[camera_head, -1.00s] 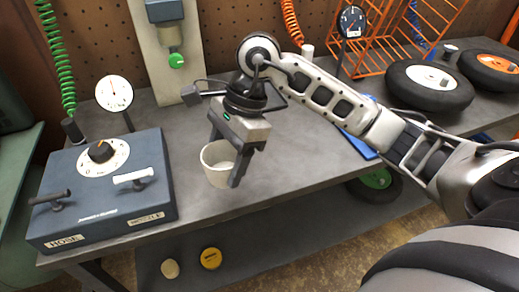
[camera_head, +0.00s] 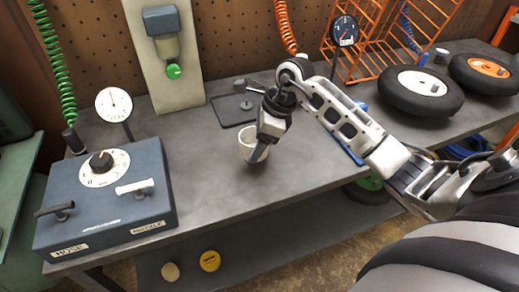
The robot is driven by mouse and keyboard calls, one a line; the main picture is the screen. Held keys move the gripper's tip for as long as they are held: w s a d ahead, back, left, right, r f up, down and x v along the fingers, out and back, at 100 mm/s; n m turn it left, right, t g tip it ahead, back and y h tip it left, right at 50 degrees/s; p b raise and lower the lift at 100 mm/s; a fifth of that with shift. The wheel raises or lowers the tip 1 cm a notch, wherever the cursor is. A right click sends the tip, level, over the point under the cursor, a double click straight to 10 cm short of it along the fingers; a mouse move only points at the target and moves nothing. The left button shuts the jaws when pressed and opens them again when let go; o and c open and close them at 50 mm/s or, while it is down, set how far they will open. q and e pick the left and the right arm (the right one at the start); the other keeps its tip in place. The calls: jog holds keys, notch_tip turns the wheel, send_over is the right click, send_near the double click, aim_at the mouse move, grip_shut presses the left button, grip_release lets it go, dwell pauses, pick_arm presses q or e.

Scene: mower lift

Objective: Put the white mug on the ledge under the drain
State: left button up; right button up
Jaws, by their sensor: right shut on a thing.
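The white mug (camera_head: 246,143) is upright over the middle of the grey bench, held by my right gripper (camera_head: 260,152). The gripper is shut on its right side and hides part of it. I cannot tell whether the mug's base touches the bench. The drain, a green knob (camera_head: 174,71) under a grey cylinder, is on a pale upright panel (camera_head: 185,92) at the back, left of and beyond the mug. No distinct ledge can be made out under the drain. My left gripper is not in view.
A blue box (camera_head: 105,205) with a dial and two handles stands at front left, a round gauge (camera_head: 114,103) behind it. A dark plate (camera_head: 228,112) with a small post lies behind the mug. Wheels (camera_head: 425,90) and an orange rack (camera_head: 375,45) are at right.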

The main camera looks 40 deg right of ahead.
aim_at(260, 163)
jog(key=shift+w+d+f, duration=0.25)
jog(key=shift+d+f, duration=0.15)
jog(key=shift+f, duration=0.15)
jog(key=shift+w+d+f, duration=0.25)
jog(key=shift+d+f, duration=0.1)
jog(key=shift+f, duration=0.2)
jog(key=shift+f+p, duration=0.5)
jog(key=shift+f, duration=1.1)
jog(key=shift+f, duration=0.15)
jog(key=o, duration=1)
